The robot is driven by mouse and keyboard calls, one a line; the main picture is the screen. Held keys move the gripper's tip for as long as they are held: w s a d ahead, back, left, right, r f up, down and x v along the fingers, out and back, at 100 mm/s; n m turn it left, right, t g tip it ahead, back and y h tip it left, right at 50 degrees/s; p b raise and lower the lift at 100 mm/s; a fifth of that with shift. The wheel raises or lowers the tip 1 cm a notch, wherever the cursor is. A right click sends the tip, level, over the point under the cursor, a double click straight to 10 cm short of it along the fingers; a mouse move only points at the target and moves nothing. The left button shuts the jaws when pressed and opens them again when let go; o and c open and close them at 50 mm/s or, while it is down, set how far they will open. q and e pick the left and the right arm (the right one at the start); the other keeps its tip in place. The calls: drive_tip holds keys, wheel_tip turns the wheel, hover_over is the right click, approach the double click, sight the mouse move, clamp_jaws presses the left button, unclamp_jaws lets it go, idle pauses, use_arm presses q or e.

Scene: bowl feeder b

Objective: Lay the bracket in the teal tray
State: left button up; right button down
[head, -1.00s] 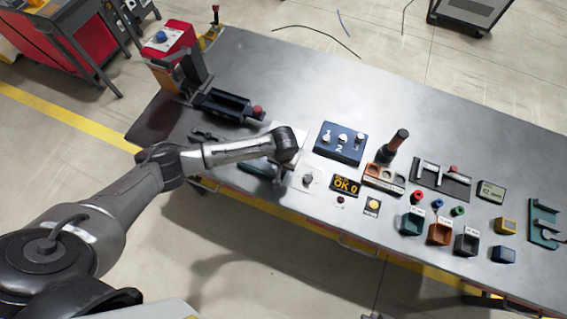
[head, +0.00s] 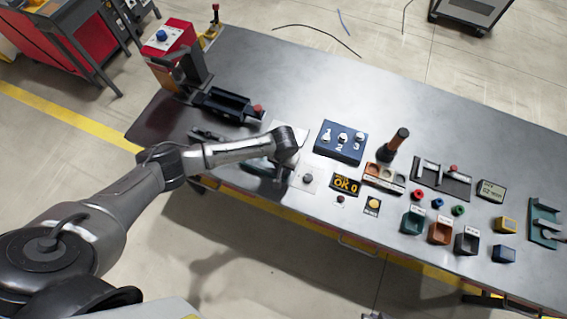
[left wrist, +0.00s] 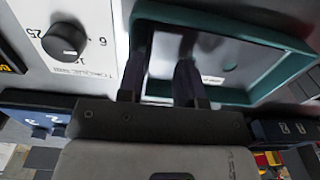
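The teal tray (left wrist: 262,42) fills the upper right of the left wrist view, with a pale label on its floor. In the head view it is mostly hidden under my left forearm. My left gripper (left wrist: 160,62) has its two dark fingers apart, reaching over the tray's near wall. Only pale, blurred tray floor shows between them. I cannot make out the bracket in either view; the gripper's tips are hidden behind the arm in the head view. My right gripper is not in view.
A white plate with a black dial (left wrist: 65,40) stands beside the tray. Several small bins, such as the orange one (head: 440,231), line the table's right front.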

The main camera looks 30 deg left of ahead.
use_arm(q)
wheel_tip(320, 180, up, 14)
drive_tip(key=p, duration=0.1)
drive_tip(key=shift+p, duration=0.35)
drive_tip(key=shift+f, duration=0.1)
idle(0.4)
